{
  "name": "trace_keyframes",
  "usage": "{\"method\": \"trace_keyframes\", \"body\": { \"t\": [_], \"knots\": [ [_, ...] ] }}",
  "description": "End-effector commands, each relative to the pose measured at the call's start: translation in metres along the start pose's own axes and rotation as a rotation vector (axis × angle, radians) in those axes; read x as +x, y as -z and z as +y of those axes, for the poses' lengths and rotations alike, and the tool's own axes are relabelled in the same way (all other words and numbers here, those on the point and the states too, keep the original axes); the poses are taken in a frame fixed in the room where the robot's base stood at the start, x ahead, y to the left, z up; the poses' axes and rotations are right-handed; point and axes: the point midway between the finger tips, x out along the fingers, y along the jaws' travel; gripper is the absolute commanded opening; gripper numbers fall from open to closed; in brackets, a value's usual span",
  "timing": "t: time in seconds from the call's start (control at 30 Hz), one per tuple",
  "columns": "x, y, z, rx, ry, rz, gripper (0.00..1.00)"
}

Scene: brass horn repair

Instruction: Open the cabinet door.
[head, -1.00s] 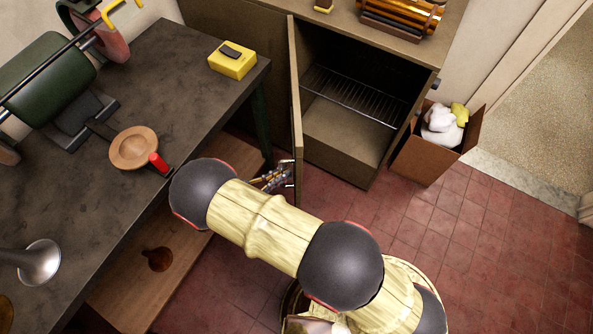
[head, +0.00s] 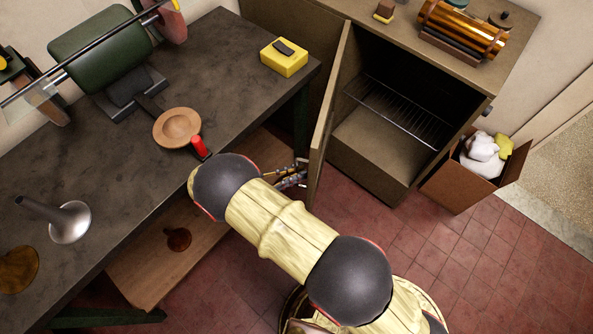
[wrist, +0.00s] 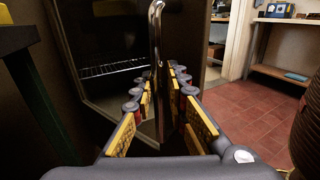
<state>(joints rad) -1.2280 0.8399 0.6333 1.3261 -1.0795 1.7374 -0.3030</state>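The brown cabinet (head: 372,168) stands at the upper middle of the head view, its inside with a wire rack (head: 400,108) in plain sight. Its door (head: 328,115) is swung wide open on the left side and shows nearly edge-on. My gripper (head: 291,176) is at the outer left face of the door, near its free end. In the wrist view a vertical metal handle (wrist: 157,50) stands between the fingertips of my gripper (wrist: 160,80). The fingers are apart, one on each side of the handle. I cannot tell whether either touches it.
The dark workbench (head: 120,165) is close on the left, with a wooden dish (head: 178,127), a red-handled tool (head: 198,146) and a yellow box (head: 284,57). A cardboard box (head: 455,187) stands right of the cabinet. Red floor tiles (head: 480,260) are clear at the lower right.

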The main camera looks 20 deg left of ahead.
Motion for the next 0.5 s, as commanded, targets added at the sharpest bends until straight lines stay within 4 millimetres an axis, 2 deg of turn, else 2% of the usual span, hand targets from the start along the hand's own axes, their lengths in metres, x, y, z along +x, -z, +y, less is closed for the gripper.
{"method": "trace_keyframes", "body": {
  "t": [0.17, 0.5],
  "knots": [
    [0.0002, -0.0006, 0.0007, 0.002, 0.0, 0.0, 0.27],
    [-0.0029, -0.0008, 0.0013, 0.003, -0.001, 0.0, 0.27]
  ]
}}
